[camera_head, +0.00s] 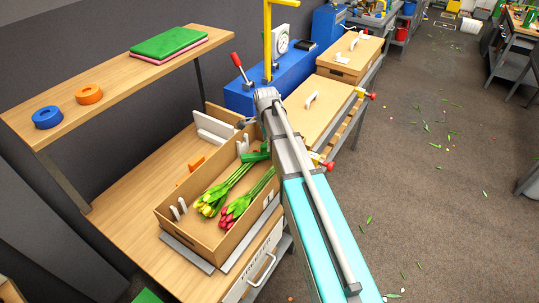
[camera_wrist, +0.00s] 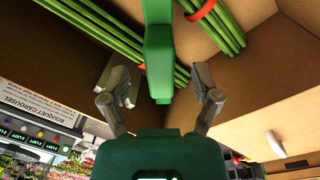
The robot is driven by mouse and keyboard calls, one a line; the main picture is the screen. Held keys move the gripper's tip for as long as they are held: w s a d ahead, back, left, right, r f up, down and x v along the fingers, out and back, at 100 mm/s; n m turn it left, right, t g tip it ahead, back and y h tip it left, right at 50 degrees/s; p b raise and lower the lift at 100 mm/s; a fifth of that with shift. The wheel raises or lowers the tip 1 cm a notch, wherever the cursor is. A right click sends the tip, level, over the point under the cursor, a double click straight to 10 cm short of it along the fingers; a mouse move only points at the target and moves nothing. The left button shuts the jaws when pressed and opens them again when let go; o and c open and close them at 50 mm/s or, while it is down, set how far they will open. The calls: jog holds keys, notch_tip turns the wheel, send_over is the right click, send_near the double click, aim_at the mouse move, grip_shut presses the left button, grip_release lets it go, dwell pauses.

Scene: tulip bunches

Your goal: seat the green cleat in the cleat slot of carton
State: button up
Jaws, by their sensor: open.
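The carton (camera_head: 186,238) is an open cardboard box on the bench, with yellow and red tulip bunches (camera_head: 233,207) lying in it. The green cleat (camera_wrist: 158,50) is a long green piece that runs between my fingers in the wrist view. In the head view, a green block (camera_head: 256,156) lies across the stems near the carton's far end, partly hidden by my arm. My gripper (camera_wrist: 160,88) is open, with one finger on each side of the cleat and visible gaps. White upright fins (camera_head: 242,144) stand at the carton's far end; I cannot tell whether the cleat sits between them.
More white fins (camera_head: 179,208) stand at the carton's near end. A shelf (camera_head: 125,75) above the bench holds tape rolls and green and pink sheets. A blue machine (camera_head: 247,98) and closed cartons (camera_head: 318,103) stand beyond. Green stems (camera_wrist: 115,38) lie close behind the cleat.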

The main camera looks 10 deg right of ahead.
jog(key=shift+s+f+b, duration=0.15)
jog(key=shift+f+b, duration=1.8)
jog(key=shift+f, duration=0.2)
grip_shut()
